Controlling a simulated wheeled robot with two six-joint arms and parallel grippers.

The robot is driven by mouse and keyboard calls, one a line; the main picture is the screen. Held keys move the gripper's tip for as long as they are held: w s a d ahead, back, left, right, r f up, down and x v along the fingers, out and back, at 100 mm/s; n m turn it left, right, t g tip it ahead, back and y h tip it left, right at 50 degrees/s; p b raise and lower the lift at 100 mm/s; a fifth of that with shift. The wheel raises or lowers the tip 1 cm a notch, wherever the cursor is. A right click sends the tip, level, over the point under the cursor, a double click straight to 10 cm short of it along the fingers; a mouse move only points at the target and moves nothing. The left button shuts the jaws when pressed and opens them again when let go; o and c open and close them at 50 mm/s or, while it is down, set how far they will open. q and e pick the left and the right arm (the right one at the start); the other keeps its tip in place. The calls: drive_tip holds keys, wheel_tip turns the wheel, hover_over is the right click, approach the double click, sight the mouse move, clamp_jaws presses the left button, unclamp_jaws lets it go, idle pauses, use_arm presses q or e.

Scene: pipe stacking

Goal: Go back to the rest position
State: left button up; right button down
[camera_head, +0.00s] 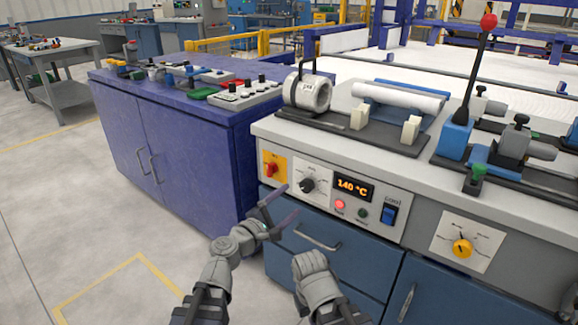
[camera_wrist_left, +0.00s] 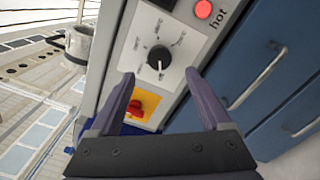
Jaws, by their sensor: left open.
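My left gripper (camera_head: 281,203) is open and empty in front of the upper machine panel in the head view. In the left wrist view, its two dark fingers (camera_wrist_left: 160,76) stand wide apart. Between and beyond them are the black dial (camera_wrist_left: 159,57) and the red knob (camera_wrist_left: 135,109) on its yellow plate. In the head view, the red knob (camera_head: 271,169) and black dial (camera_head: 308,184) are just above and beyond the left gripper. My right arm (camera_head: 315,280) shows at the bottom centre, but its gripper fingers do not show.
The display (camera_head: 352,189) reads 140 °C, with a lit red lamp (camera_head: 340,204) below it. A white pipe (camera_head: 400,97) lies in a holder on the bench. Blue drawers with a handle (camera_head: 317,239) stand close to both arms. The floor at left is clear.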

use_arm(q)
drive_tip(key=s+a+f+m+g+y, duration=0.1)
drive_tip(key=s+f+m+g+y, duration=0.1)
drive_tip(key=s+f+m+g, duration=0.45)
drive_tip(key=s+a+f+m+g+y, duration=0.1)
drive_tip(key=f+m+g+y, duration=0.15)
drive_tip(key=f+m, duration=0.5)
drive_tip(key=s+a+f+m+g+y, duration=0.2)
drive_tip(key=s+a+f+g+y, duration=0.15)
drive_tip(key=a, duration=0.35)
drive_tip(key=s+a+f+m+g+y, duration=0.1)
drive_tip(key=s+a+f+g+y, duration=0.15)
drive_tip(key=s+a+f, duration=0.35)
drive_tip(key=s+d+r+m+y+p, duration=0.1)
drive_tip(key=s+d+r+m+p, duration=0.15)
drive_tip(key=d, duration=0.25)
drive_tip(key=s+d+r+m+y+p, duration=0.1)
drive_tip(key=s+d+r+m+p, duration=0.1)
drive_tip(key=d+r+p, duration=0.3)
wheel_tip(320, 180, up, 37)
drive_tip(key=p, duration=3.5)
drive_tip(key=shift+d+f+n+h, duration=0.15)
drive_tip(key=shift+d+n+h, duration=0.05)
drive_tip(key=shift+n+h, duration=0.2)
drive_tip(key=shift+w, duration=0.1)
